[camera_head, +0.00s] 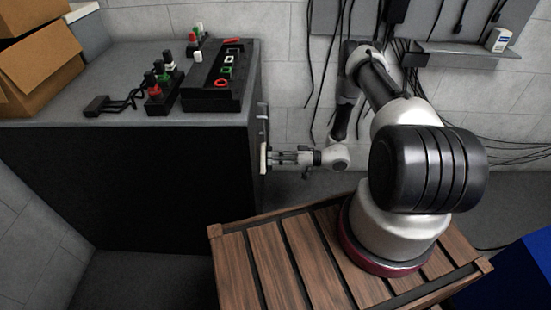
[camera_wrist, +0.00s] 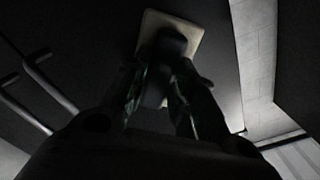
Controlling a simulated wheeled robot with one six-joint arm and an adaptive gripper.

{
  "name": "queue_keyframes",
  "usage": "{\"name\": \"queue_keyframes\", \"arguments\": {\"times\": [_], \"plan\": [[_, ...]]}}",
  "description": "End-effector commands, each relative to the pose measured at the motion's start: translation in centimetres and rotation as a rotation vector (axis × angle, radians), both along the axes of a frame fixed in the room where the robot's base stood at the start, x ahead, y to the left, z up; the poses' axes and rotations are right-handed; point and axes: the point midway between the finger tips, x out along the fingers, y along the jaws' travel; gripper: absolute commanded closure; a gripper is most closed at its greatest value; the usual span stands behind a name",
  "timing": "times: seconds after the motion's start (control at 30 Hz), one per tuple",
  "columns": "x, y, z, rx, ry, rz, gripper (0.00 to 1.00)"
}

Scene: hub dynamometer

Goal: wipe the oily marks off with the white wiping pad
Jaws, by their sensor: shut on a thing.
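The white wiping pad (camera_head: 263,160) is seen edge-on in the head view, upright at the right-hand side face of the dark cabinet. In the wrist view the pad (camera_wrist: 151,20) is a pale rounded rectangle with a dark grip at its middle. My gripper (camera_head: 273,157) is shut on the pad and reaches left toward that face. Its fingers (camera_wrist: 165,72) close around the grip in the dim wrist view. The pad looks very near or against the dark face; I cannot tell if it touches. No oily marks can be made out in either view.
The cabinet top (camera_head: 130,70) carries a black control box (camera_head: 215,90), small coloured parts and a cardboard box (camera_head: 40,65). Bar handles (camera_wrist: 48,82) stand out from the dark face. Cables hang on the wall behind my arm. A blue box (camera_head: 525,275) is at lower right.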

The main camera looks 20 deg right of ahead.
Motion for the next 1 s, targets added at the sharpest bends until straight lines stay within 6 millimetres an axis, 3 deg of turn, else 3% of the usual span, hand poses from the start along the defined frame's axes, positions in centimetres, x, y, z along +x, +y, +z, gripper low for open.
{"name": "queue_keyframes", "arguments": {"times": [1.0], "plan": [[0.5, 1.4, 0.0, 0.000, 0.000, 0.000, 0.93]]}}
